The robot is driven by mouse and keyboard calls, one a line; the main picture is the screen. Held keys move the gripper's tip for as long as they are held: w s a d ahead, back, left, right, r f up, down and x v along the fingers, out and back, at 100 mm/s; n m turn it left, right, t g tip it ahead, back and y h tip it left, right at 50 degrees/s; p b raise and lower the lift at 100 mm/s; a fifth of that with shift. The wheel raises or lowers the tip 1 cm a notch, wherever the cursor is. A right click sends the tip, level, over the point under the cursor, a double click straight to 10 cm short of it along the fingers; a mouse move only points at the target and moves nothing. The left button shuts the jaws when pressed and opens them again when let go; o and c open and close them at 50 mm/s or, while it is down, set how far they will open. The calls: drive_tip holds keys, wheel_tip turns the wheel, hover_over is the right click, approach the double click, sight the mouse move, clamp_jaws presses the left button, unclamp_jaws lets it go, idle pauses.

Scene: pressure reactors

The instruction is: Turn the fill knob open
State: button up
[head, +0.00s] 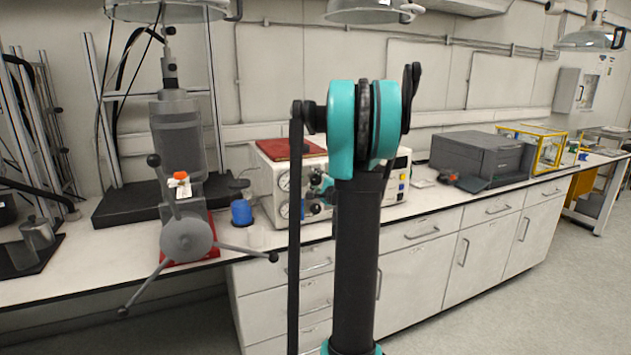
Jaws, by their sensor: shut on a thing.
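A white control box (264,187) stands on the bench, with two round gauges, an upper gauge (284,181) and a lower gauge (284,211), on its front left. My gripper (318,188) shows only as a small teal and dark shape at the box front, just right of the gauges. It is shut on a small knob there, which I take for the fill knob. My arm's dark column and teal joint stand in front and hide much of the box front and part of the gripper. The knob's turn angle cannot be told.
A grey reactor (178,135) with a spoked handwheel (187,239) stands left of the box. A blue bottle (241,213) sits between them. A red book (291,149) lies on the box. A dark grey machine (482,157) and a yellow-framed case (541,148) stand right. Floor is clear at lower right.

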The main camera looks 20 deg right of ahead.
drive_tip(key=n, duration=0.4)
drive_tip(key=shift+n, duration=0.3)
idle(0.4)
drive_tip(key=o, duration=1.2)
drive_tip(key=shift+s, duration=0.1)
drive_tip(key=s, duration=1.2)
drive_tip(key=shift+d, duration=0.2)
